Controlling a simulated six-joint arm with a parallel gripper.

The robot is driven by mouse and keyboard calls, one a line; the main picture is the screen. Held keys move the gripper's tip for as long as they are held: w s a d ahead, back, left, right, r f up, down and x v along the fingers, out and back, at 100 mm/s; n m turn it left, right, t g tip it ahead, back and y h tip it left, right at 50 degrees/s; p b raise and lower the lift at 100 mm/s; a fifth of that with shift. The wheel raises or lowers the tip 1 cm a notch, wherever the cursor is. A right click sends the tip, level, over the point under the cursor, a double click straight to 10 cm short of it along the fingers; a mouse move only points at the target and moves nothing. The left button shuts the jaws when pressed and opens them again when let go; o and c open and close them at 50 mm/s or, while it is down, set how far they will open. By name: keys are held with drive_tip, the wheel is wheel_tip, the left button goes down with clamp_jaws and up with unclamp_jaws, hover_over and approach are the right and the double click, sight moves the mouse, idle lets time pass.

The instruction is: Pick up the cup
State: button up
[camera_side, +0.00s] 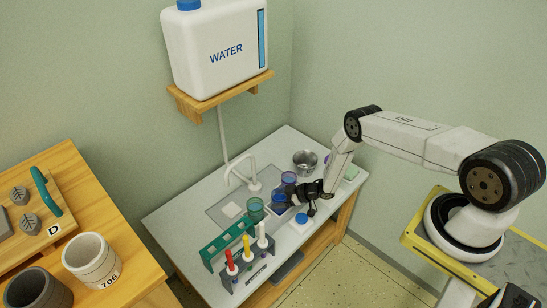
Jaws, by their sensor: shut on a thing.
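My gripper (298,192) reaches in from the right, low over the counter by the sink. It is shut on a small translucent blue-purple cup (288,178) at its fingertips. The fingers and the contact are small and dark, so the exact grip is hard to see. A darker blue piece (279,201) shows just below and left of the fingertips. A translucent teal cup (256,207) stands apart to the left, near the sink. I cannot tell whether the held cup is clear of the surface.
A metal bowl (305,160) stands behind my gripper. A faucet (254,181) rises at the sink. A rack with colored bottles (246,257) and a blue-topped item (301,219) are in front. A water tank (215,50) sits on a wall shelf. A wooden table (130,220) is left.

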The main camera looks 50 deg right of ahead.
sight(280, 192)
drive_tip(key=shift+r, duration=1.35)
drive_tip(key=shift+s+r, duration=0.2)
drive_tip(key=shift+r, duration=0.1)
drive_tip(key=s+r, duration=0.5)
drive_tip(key=shift+s+a+r, duration=0.1)
drive_tip(key=shift+a+r, duration=0.1)
drive_tip(key=shift+r, duration=0.15)
drive_tip(key=s+r, duration=0.1)
drive_tip(key=s, duration=0.1)
drive_tip(key=s+r, duration=0.1)
drive_tip(key=s, duration=0.2)
drive_tip(key=s+a+r, duration=0.1)
drive_tip(key=s, duration=0.2)
drive_tip(key=shift+s+r, duration=0.15)
drive_tip(key=shift+r, duration=0.15)
